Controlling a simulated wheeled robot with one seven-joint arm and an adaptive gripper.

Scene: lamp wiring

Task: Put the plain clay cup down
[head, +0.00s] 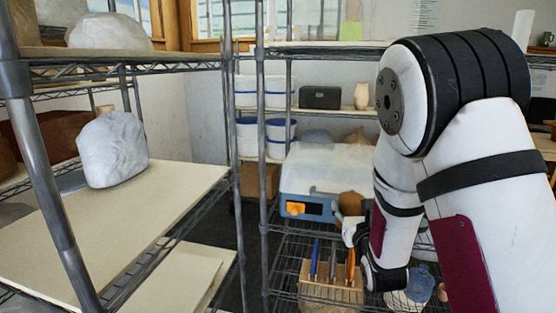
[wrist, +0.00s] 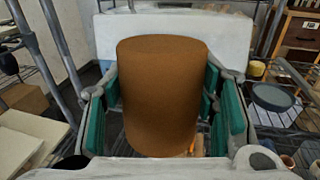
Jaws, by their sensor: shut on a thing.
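The plain clay cup (wrist: 163,95) is a brown cylinder that fills the middle of the wrist view. My gripper (wrist: 162,88) is shut on it, with a green-padded finger on each side. In the head view the cup (head: 352,203) shows small and brown, partly hidden by my arm and gripper (head: 350,225). It is held in front of the blue-grey machine with a white cover (head: 330,165) and above the wire shelf. The cup's underside and any contact below it are hidden.
A wooden holder (head: 318,290) with upright tools stands on the wire shelf below my gripper. A grey round dish (wrist: 272,97) lies on a rack at the right of the wrist view. A shelving post (head: 262,180) rises left of the machine. A wrapped lump (head: 112,150) sits on the left shelf.

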